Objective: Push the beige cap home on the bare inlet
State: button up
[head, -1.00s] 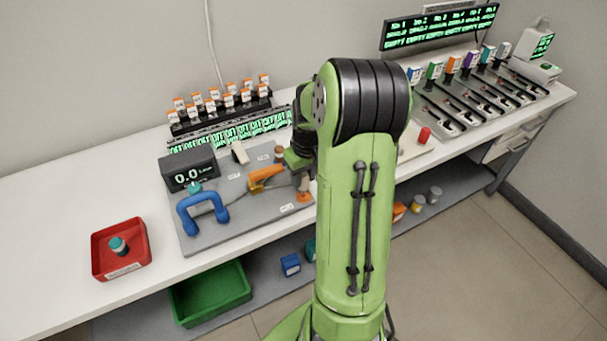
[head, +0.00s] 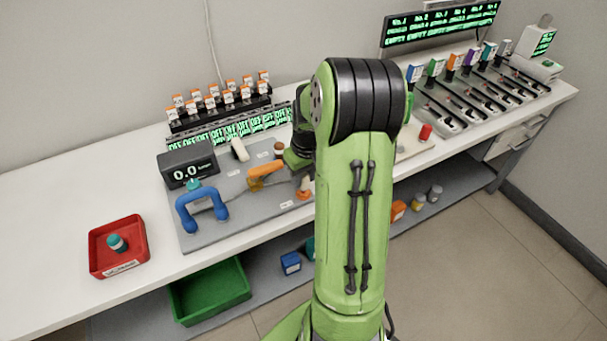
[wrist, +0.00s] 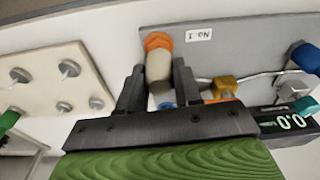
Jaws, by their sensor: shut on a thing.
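My gripper (wrist: 158,82) is shut on the beige cap (wrist: 159,65), with one finger on each side of it in the wrist view. An orange fitting (wrist: 157,40) shows just past the cap's far end, near the edge of the grey board. The cap overlaps it in the picture; I cannot tell whether it is seated on it. In the head view the orange fitting (head: 305,195) stands at the board's right front, beside my wrist.
The grey board (head: 240,225) carries a blue handle (head: 182,213), an orange handle (head: 265,172) and a display (head: 187,165) reading 0.0. A red tray (head: 118,265) stands left. A pale plate with metal studs (wrist: 62,85) lies beside the board.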

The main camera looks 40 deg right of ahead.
jog(key=shift+f+b, duration=0.7)
jog(key=shift+f, duration=0.35)
jog(key=o, duration=1.1)
jog(key=shift+r, duration=0.1)
jog(key=r+p, duration=0.1)
jog(key=r, duration=0.4)
jog(key=s+r+p, duration=0.1)
jog(key=r+p, duration=0.1)
jog(key=r, duration=0.3)
jog(key=r+p, duration=0.2)
jog(key=r, duration=0.3)
jog(key=shift+s+a+r, duration=0.2)
jog(key=shift+s+r, duration=0.1)
jog(key=shift+s, duration=0.1)
